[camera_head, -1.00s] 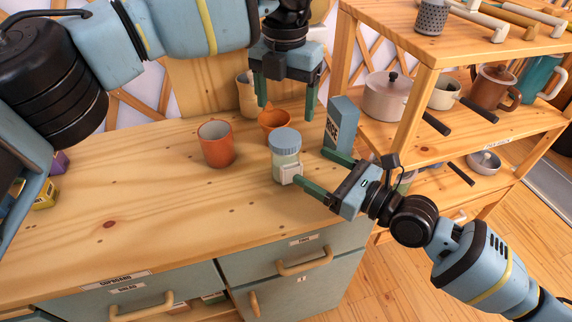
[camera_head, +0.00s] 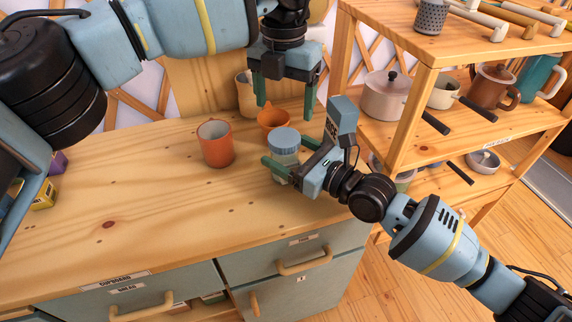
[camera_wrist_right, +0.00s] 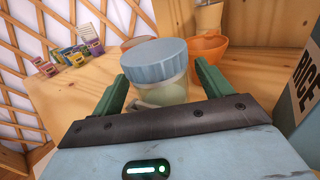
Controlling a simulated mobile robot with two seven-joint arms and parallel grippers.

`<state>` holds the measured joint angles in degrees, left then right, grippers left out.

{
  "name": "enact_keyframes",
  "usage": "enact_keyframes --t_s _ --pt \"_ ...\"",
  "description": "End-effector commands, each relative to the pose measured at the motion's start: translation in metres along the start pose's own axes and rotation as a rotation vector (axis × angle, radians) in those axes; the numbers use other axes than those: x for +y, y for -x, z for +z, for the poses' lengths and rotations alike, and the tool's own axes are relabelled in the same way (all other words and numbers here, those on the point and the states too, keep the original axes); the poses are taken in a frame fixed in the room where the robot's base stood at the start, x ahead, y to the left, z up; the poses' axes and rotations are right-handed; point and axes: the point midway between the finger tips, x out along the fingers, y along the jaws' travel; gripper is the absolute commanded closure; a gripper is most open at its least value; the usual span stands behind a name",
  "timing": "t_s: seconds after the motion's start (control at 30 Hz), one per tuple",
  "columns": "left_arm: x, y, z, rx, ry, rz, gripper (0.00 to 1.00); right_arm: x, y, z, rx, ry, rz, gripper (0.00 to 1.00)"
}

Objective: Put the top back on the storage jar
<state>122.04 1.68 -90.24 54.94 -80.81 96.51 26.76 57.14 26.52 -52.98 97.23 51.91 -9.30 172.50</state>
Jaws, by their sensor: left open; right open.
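The storage jar (camera_head: 283,156) is clear with pale green contents and stands on the wooden counter. Its blue ribbed top (camera_head: 285,138) sits on its mouth; I cannot tell how tightly. The right wrist view shows the jar (camera_wrist_right: 173,92) and the top (camera_wrist_right: 153,62) between the fingers. My right gripper (camera_head: 285,153) is open, its fingers on either side of the jar, and it hides the jar's lower front. Whether the fingers touch the glass is unclear. My left gripper (camera_head: 285,108) is open and empty, pointing down above and behind the jar.
An orange cup (camera_head: 216,146) stands left of the jar. An orange bowl (camera_head: 272,119) and a beige pitcher (camera_head: 246,95) stand behind. A rice box (camera_head: 343,115) is close behind my right gripper. The shelf (camera_head: 400,130) stands at right. The counter's left front is clear.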

Motion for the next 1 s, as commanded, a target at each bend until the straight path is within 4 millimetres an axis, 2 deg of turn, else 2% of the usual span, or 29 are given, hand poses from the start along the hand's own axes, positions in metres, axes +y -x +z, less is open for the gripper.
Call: enact_keyframes --t_s 0.07,0.63,0.83,1.0 --pt "-0.0001 0.0000 0.0000 0.000 0.000 0.000 0.23 0.0000 0.0001 0.0001 0.000 0.000 0.000 0.23" --pt "-0.0001 0.0000 0.0000 0.000 0.002 0.000 0.23 -0.0001 0.0004 0.0001 0.000 0.000 0.000 0.98" --pt "-0.0003 -0.0001 0.0000 0.000 0.106 -0.001 0.23 -0.0002 0.0005 0.0000 0.000 0.000 0.000 1.00" --pt "-0.0006 -0.0002 0.0000 0.000 0.339 -0.001 0.23 -0.0002 0.0005 0.0000 0.000 0.000 0.000 1.00"
